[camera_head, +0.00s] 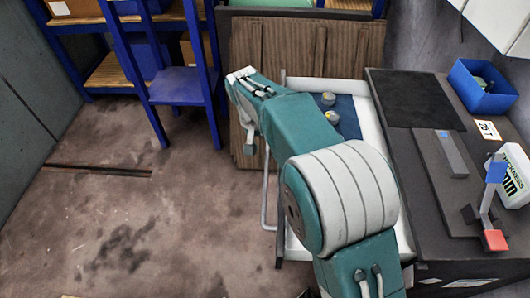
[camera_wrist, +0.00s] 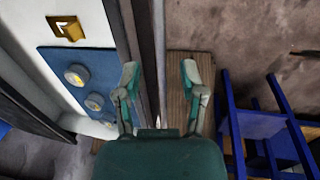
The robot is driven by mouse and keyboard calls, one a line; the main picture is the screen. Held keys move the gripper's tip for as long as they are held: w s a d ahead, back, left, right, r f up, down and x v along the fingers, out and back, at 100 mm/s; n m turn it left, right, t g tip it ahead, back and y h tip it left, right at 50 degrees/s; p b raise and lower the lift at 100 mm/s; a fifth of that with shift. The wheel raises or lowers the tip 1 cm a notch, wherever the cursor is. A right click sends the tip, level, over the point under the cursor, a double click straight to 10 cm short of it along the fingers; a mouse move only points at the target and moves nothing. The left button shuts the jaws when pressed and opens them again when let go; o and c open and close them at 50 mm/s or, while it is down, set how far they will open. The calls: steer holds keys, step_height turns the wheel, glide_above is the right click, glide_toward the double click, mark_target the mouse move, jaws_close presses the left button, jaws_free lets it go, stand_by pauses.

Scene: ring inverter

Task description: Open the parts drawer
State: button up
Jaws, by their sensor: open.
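The parts drawer (camera_head: 373,123) stands out from the left side of the dark bench, open at the top. It has white walls and a blue liner (camera_head: 346,107) with round grey-and-yellow parts; the liner also shows in the wrist view (camera_wrist: 55,62). A pale bar handle (camera_head: 265,205) runs along the drawer's left side in the head view. My gripper (camera_wrist: 160,78) is open, fingers apart, over the drawer's outer edge. A thin bar runs between the fingers; I cannot tell whether they touch it. My arm hides much of the drawer in the head view.
The bench carries a blue bin (camera_head: 482,86), a grey fixture (camera_head: 450,155) and a red-and-blue tool (camera_head: 494,205). A wooden pallet (camera_head: 300,50) leans behind the drawer. Blue shelving (camera_head: 180,85) stands at back left. The floor at left is clear.

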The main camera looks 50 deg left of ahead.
step_height(320, 180, up, 7)
steer(key=s+a, duration=0.1)
stand_by(0.6)
